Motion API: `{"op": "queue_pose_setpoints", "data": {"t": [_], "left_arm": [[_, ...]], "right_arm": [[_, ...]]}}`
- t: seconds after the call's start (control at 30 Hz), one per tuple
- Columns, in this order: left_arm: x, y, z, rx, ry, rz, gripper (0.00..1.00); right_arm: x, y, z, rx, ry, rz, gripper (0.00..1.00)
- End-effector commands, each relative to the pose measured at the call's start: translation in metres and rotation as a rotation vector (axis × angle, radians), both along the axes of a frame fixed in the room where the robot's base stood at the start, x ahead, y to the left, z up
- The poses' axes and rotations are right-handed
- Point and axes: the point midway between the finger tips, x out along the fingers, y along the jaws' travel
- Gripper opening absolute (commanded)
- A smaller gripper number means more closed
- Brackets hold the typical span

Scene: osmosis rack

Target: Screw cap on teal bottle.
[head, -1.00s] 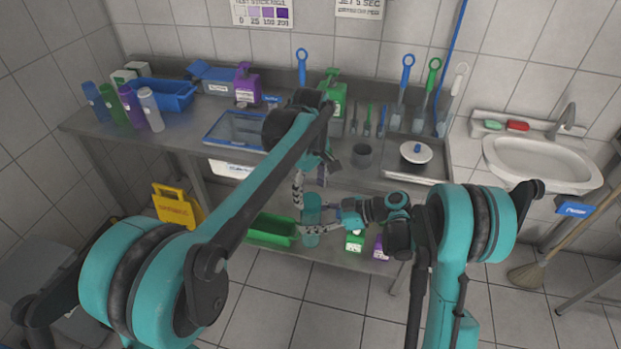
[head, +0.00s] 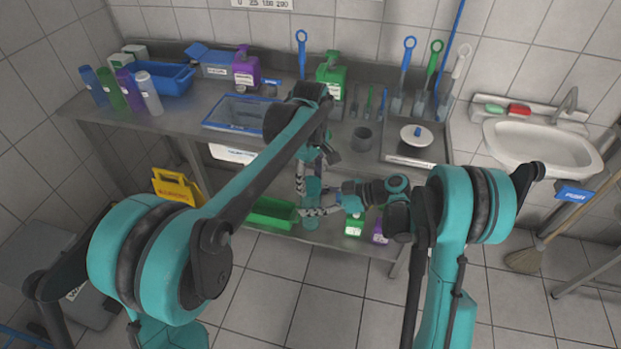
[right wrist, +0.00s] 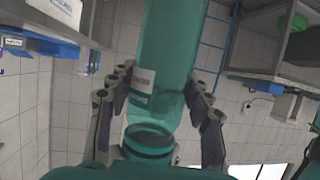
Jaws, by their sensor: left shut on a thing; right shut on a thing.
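The teal bottle (head: 312,190) is upright in front of the metal counter, held off the floor. My right gripper (head: 318,211) comes in from the right and is shut around its body. The bottle (right wrist: 172,50) also fills the middle of the right wrist view, between the fingers of my right gripper (right wrist: 160,103), with a white label showing. My left gripper (head: 314,174) points down from above, close over the bottle's top, and is shut. The cap is hidden in its fingers, and I cannot tell whether it touches the bottle's neck.
A green tray (head: 270,213) and small green (head: 354,223) and purple (head: 379,230) containers stand on the lower shelf. The counter (head: 190,125) above holds bottles, jugs, a blue bin (head: 165,80) and brushes. A yellow sign (head: 178,187) stands at the left. A sink (head: 543,145) is at the right.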

Motion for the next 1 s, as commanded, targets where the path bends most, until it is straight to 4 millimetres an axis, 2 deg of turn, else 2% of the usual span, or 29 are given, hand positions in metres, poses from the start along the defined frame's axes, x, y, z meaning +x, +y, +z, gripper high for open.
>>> {"op": "queue_pose_setpoints", "data": {"t": [0.17, 0.8, 0.87, 1.0], "left_arm": [[0.0005, -0.0002, -0.0004, -0.001, -0.002, -0.226, 0.17], [0.0011, -0.0005, -0.0015, 0.000, -0.010, -1.735, 0.17], [0.0012, -0.0006, -0.0016, 0.000, -0.010, -1.830, 0.17], [0.0011, -0.0007, -0.0016, 0.000, -0.010, -1.829, 0.17]], "right_arm": [[-0.0006, 0.0006, 0.0007, 0.002, 0.000, 0.002, 0.00], [-0.0009, 0.0009, 0.0009, 0.003, 0.000, 0.003, 0.00], [-0.0009, 0.0010, 0.0010, 0.003, 0.000, 0.003, 0.00], [-0.0009, 0.0010, 0.0010, 0.003, 0.000, 0.003, 0.00]]}}
